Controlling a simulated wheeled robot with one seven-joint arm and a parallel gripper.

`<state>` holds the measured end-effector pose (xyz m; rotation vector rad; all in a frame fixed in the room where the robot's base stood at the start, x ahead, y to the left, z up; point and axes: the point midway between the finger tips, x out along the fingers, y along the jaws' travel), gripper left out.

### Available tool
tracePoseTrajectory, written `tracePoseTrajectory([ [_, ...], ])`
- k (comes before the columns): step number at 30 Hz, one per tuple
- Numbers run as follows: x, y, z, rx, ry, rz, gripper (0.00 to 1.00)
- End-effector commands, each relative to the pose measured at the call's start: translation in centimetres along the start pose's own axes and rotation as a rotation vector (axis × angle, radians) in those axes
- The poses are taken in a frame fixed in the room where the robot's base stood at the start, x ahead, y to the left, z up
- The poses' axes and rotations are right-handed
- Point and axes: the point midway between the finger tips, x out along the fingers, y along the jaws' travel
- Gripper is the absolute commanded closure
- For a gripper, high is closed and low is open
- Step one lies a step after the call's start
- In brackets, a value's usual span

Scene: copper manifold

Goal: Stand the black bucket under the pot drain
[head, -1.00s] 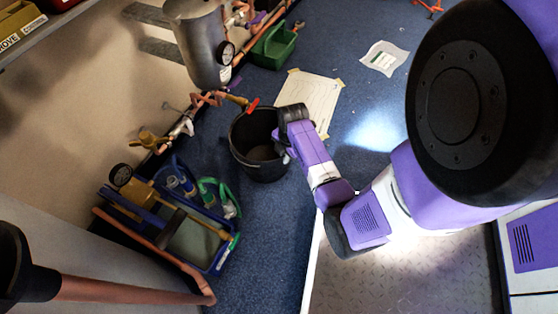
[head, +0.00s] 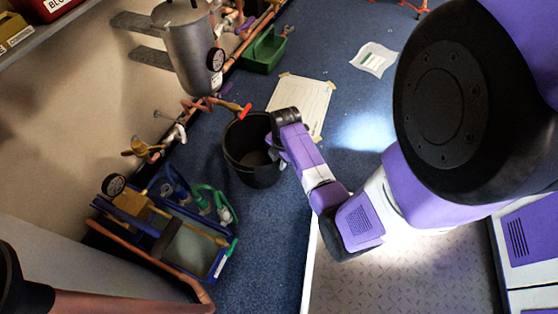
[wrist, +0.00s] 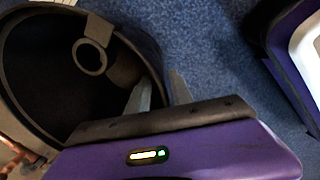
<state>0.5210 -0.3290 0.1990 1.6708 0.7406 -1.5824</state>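The black bucket (head: 252,172) stands upright on the blue floor, below and in front of the pot's drain pipe. The drain's red-tipped end (head: 246,110) shows at the bucket's back rim. Whether it is over the opening is hard to tell. The silver pot (head: 186,55) is mounted by the wall, with a round gauge on its side. My gripper (head: 272,145) is at the bucket's right rim. In the wrist view, my gripper's fingers (wrist: 160,92) straddle the bucket (wrist: 50,75) wall, one inside and one outside, close on it. The fingertips' contact is partly hidden.
A blue tray (head: 195,250) with tools and a green hose stands at the lower left. A paper sheet (head: 305,100) is taped to the floor behind the bucket. Copper pipes run along the wall.

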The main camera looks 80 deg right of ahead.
Motion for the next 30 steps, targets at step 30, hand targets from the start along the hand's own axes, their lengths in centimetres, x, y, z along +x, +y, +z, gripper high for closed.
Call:
tracePoseTrajectory([
  [30,-10.6,-1.6,-6.4,0.102,-0.008,0.128,0.73],
])
